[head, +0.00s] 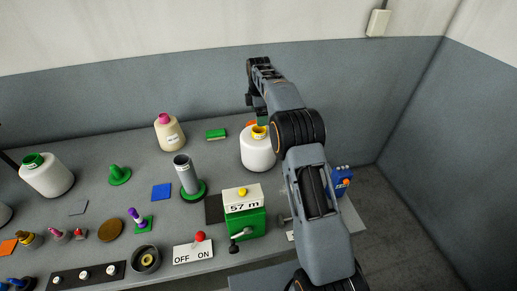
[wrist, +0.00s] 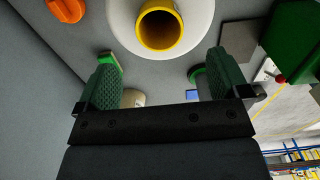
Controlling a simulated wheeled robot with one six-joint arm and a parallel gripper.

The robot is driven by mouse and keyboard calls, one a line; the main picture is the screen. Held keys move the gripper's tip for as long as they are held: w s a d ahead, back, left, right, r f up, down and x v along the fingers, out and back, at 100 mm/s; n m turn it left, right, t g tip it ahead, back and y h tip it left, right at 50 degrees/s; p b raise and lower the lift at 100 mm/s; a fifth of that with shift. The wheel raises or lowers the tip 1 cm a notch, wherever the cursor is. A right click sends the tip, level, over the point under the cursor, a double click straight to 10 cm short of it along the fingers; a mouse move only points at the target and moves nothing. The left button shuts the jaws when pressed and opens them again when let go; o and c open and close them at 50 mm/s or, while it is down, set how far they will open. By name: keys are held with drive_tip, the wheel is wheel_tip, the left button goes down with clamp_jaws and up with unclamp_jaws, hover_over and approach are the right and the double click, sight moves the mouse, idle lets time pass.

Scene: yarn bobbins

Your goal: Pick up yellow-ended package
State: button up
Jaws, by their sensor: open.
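The yellow-ended package (head: 258,155) is a white bobbin standing upright on the grey table, its yellow tube end on top. My arm reaches over beside it in the head view, and its upper part is partly hidden behind the arm. In the wrist view its white body (wrist: 203,20) and open yellow tube (wrist: 160,47) show at the top, cut off by the picture edge. My gripper (wrist: 163,62) is open, with its two green textured pads apart and nothing between them. The package lies beyond the fingertips, not touched.
A cream bobbin with a pink end (head: 169,134) and a green block (head: 216,134) stand to the left. A grey tube on a green base (head: 186,175) and a green counter box (head: 244,222) are nearer. An orange piece (wrist: 66,9) lies close to the package.

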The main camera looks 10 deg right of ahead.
sight(259, 129)
drive_tip(key=shift+f+p, duration=1.05)
drive_tip(key=shift+f, duration=3.2)
clamp_jaws()
drive_tip(key=shift+w+r, duration=0.1)
drive_tip(key=shift+r, duration=0.05)
